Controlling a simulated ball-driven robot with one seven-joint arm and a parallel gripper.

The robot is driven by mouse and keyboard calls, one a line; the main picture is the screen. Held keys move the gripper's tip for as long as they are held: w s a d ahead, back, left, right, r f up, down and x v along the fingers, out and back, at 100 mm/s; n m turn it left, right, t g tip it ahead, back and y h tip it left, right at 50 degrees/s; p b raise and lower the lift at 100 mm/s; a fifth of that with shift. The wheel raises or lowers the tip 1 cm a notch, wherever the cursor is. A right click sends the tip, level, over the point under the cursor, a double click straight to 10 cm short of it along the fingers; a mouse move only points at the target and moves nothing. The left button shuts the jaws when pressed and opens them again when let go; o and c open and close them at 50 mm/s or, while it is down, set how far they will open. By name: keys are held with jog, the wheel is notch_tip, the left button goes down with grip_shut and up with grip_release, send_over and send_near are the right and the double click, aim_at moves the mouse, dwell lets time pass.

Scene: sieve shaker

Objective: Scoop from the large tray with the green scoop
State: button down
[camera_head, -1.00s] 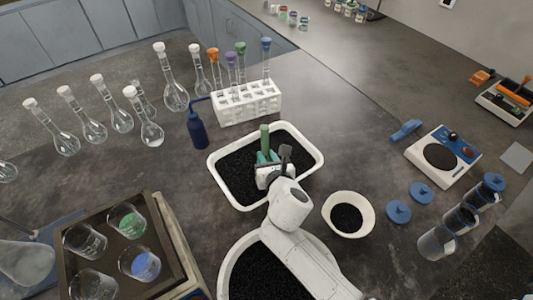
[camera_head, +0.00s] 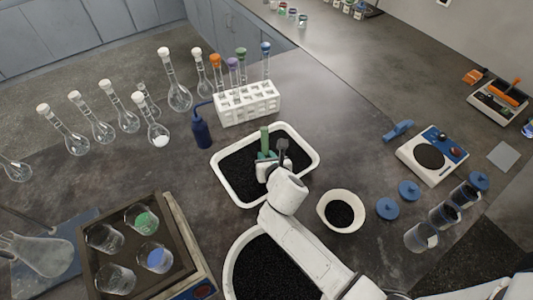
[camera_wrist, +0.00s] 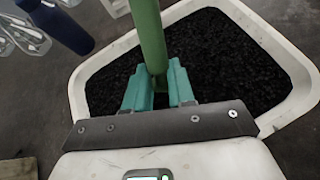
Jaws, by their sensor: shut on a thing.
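The large tray (camera_head: 308,172) is a white rounded rectangle holding black granular material, in the middle of the head view. Its rim also shows in the wrist view (camera_wrist: 283,52). My gripper (camera_head: 266,160) is over the tray, its teal fingers shut on the green scoop (camera_head: 264,138). In the wrist view the green handle (camera_wrist: 151,35) rises upright between the fingertips (camera_wrist: 158,88). The scoop's lower end is hidden by the fingers and my gripper body, so I cannot tell whether it is in the material.
A white bowl (camera_head: 358,206) of black material stands right of the tray, and a larger round container (camera_head: 232,262) lies in front. A blue bottle (camera_head: 201,133) and white tube rack (camera_head: 247,105) stand behind the tray. A scale (camera_head: 431,158) is at the right.

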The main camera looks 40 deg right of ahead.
aim_at(266, 149)
jog(key=shift+w+r+p, duration=0.1)
jog(key=shift+r+p, duration=0.1)
jog(key=shift+p, duration=0.3)
jog(key=shift+f+g, duration=0.1)
jog(key=shift+g, duration=0.3)
jog(key=shift+w+g+y, duration=0.15)
jog(key=shift+g+y, duration=0.35)
jog(key=shift+y, duration=0.1)
jog(key=shift+w+d+g+y, duration=0.1)
jog(key=shift+d+g+y, duration=0.1)
jog(key=shift+g+y, duration=0.15)
jog(key=f+g+y, duration=0.1)
jog(key=g, duration=0.1)
jog(key=w+d+g+y, duration=0.1)
jog(key=y, duration=0.1)
jog(key=shift+f+m+g, duration=0.35)
jog(key=shift+f+m, duration=0.05)
jog(key=shift+w+d+r+t+h, duration=0.2)
jog(key=shift+w+r+t+h, duration=0.05)
jog(key=shift+r+t+h, duration=0.3)
jog(key=shift+w+d+r+g, duration=0.2)
jog(key=shift+w+r+g, duration=0.05)
jog(key=shift+g, duration=0.1)
jog(key=g+y, duration=0.2)
jog(key=y, duration=0.1)
jog(key=shift+w+d+r+g, duration=0.35)
jog(key=shift+w+r+g, duration=0.05)
